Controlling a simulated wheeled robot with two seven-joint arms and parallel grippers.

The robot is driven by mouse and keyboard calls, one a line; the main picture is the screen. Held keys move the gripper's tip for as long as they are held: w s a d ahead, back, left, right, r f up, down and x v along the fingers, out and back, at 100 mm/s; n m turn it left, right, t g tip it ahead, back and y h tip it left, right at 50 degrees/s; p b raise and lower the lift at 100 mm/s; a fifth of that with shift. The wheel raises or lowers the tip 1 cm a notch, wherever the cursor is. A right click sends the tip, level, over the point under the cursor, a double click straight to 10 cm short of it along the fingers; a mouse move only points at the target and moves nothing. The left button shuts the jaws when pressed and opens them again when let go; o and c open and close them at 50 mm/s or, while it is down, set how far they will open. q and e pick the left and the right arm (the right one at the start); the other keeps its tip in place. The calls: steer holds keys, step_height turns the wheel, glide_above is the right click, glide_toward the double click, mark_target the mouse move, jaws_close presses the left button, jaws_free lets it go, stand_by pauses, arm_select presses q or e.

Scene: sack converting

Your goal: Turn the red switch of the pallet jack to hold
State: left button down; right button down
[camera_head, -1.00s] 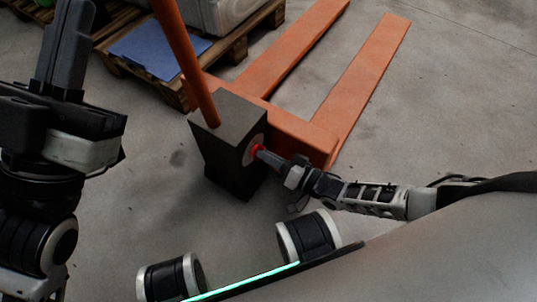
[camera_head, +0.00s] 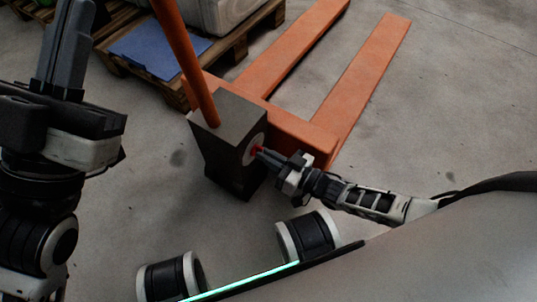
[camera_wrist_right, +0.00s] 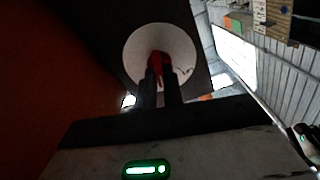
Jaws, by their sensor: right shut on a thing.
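The orange pallet jack (camera_head: 297,128) stands on the floor with a dark grey box (camera_head: 222,150) at its front and an orange handle rising from it. The red switch (camera_head: 256,151) sits on a round pale dial (camera_head: 250,147) on the box's right side. My right gripper (camera_head: 262,153) is shut on the red switch. The right wrist view shows the red switch (camera_wrist_right: 157,60) between the dark fingers, in front of the white dial (camera_wrist_right: 185,43); the dial's markings are too dark to read. My left gripper (camera_head: 62,50) is raised at the left, away from the jack; its jaws are unclear.
A wooden pallet (camera_head: 240,52) with a blue sheet (camera_head: 160,48) and a pale bulky load (camera_head: 222,14) stands behind the box. The jack's two forks reach to the upper right. The concrete floor on the right is clear.

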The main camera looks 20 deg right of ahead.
steer(key=shift+n, duration=1.2)
steer(key=c, duration=1.5)
jaws_free()
